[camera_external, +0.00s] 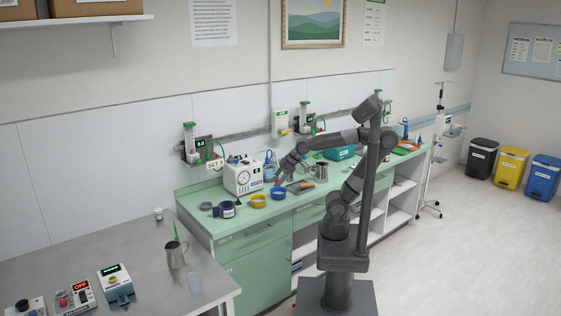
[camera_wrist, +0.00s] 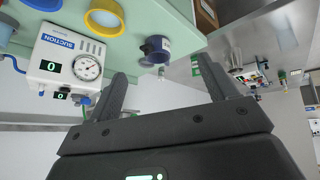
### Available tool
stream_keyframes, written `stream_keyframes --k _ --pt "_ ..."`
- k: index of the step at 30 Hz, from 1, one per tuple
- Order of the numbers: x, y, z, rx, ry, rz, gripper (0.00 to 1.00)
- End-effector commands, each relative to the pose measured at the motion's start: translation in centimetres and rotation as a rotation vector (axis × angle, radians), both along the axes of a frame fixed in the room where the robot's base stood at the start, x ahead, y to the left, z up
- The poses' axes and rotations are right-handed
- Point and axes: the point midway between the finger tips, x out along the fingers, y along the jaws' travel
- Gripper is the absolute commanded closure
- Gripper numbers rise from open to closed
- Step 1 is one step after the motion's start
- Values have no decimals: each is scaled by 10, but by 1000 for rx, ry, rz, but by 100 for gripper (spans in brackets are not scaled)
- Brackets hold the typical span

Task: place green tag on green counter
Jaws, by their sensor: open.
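The green counter (camera_external: 192,199) runs along the back wall, with a pale green top and drawers below. Its top also shows in the wrist view (camera_wrist: 155,14). My gripper (camera_external: 279,182) is above the counter, near the blue and yellow bowls. In the wrist view its two fingers (camera_wrist: 168,84) stand wide apart with nothing between them. I cannot make out a green tag for certain in either view.
A suction unit (camera_external: 242,177), a yellow bowl (camera_external: 258,201) and a blue bowl (camera_external: 278,193) crowd the counter near my gripper. A steel table (camera_external: 150,249) with a jug (camera_external: 176,256) stands at left.

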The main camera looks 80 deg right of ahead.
Motion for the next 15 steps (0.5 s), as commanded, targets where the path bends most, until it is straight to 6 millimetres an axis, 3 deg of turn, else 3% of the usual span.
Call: stream_keyframes --k 3,6,15 --pt "-36 3 -10 77 53 -111 22" --pt "-52 5 -16 114 82 -169 21" --pt "-59 6 -19 132 98 -198 18"
